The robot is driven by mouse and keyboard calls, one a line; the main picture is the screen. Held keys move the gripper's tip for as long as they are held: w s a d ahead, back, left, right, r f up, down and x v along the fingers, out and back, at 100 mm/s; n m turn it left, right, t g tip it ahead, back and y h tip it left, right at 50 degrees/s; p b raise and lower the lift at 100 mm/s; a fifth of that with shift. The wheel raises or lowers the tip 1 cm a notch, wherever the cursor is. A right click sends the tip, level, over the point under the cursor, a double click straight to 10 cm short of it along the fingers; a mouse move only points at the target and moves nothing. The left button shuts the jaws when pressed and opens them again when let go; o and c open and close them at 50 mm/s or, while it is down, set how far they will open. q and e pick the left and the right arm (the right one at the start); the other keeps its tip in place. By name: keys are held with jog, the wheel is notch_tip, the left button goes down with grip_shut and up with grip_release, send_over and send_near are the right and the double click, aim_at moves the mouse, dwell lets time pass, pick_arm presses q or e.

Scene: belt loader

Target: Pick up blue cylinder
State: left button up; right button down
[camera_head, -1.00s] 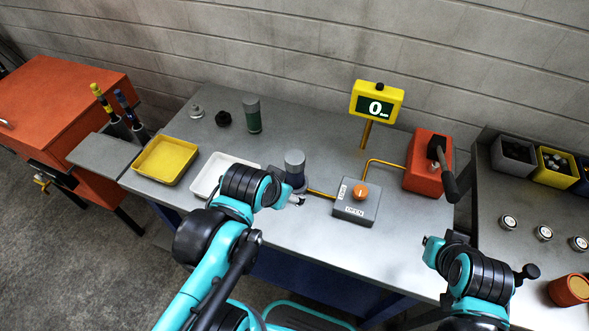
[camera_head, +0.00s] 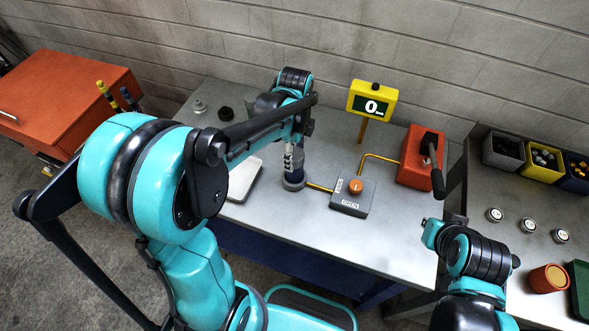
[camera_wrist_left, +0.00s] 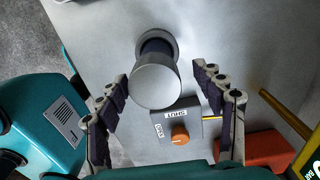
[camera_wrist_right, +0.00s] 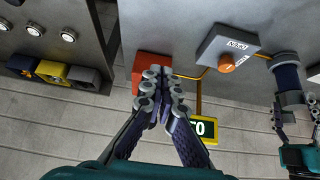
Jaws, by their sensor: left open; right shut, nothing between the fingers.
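The blue cylinder (camera_head: 293,180) stands upright in a grey ring at its foot, left of the grey switch box. In the left wrist view its grey round top (camera_wrist_left: 156,86) faces me, with the dark blue side behind it. My left gripper (camera_head: 292,157) is open above it. In the left wrist view its fingers (camera_wrist_left: 160,80) lie on either side of the top, with a gap at each side. The right wrist view also shows the blue cylinder (camera_wrist_right: 288,77) at the right. My right gripper (camera_wrist_right: 162,75) is shut and empty, away from the cylinder.
The switch box (camera_head: 352,196) with an orange knob is right of the cylinder, joined by a yellow pipe. A yellow display (camera_head: 372,105) and a red box (camera_head: 415,165) stand farther right. A white tray (camera_head: 246,180) is to the left, partly behind my left arm.

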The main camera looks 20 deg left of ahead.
aim_at(296, 177)
pick_arm(q)
jog(key=f, duration=0.2)
jog(key=f+b, duration=0.1)
jog(key=f, duration=0.1)
jog(key=f+b, duration=0.1)
jog(key=f, duration=0.2)
jog(key=shift+s, duration=0.25)
grip_shut()
jog(key=shift+r, duration=0.1)
